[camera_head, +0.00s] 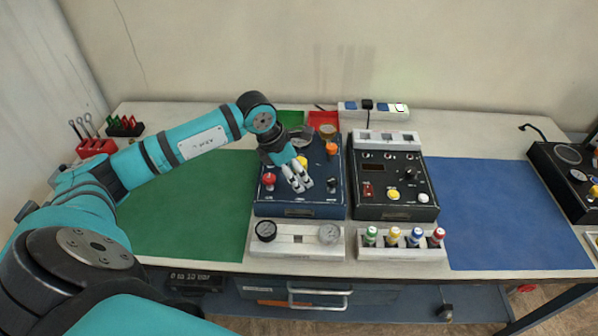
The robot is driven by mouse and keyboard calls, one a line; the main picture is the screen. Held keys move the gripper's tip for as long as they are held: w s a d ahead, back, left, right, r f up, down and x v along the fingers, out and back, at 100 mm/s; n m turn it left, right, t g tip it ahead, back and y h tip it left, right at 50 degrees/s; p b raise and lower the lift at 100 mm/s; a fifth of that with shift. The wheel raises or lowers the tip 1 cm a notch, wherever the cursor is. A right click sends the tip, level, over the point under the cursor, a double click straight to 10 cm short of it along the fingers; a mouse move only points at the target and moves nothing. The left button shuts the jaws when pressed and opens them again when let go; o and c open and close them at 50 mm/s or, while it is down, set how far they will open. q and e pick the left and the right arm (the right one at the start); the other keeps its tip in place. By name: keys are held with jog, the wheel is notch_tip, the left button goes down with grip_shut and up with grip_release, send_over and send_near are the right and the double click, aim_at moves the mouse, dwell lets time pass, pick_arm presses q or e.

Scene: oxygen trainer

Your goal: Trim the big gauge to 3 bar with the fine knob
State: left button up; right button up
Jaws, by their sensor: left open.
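The blue trainer box (328,205) stands mid-table. A round gauge (303,134) at its upper part is partly hidden behind my left wrist, and its reading cannot be made out. An orange knob (331,148), a red knob (269,179) and a small dark knob (331,183) sit on the box's face. I cannot tell which one is the fine knob. My left gripper (300,187) is open and points down over the middle of the box's face, with its fingertips between the red and dark knobs. My right gripper is not in view.
A black control box (409,212) stands close to the right. A white tray with two small gauges (297,252) and a rack of coloured bottles (400,254) line the front. A power strip (353,105) lies behind. The green mat (200,225) and blue mat (500,210) look largely clear.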

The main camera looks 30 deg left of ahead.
pick_arm(q)
jog(key=shift+x, duration=0.9)
jog(key=shift+c, duration=0.3)
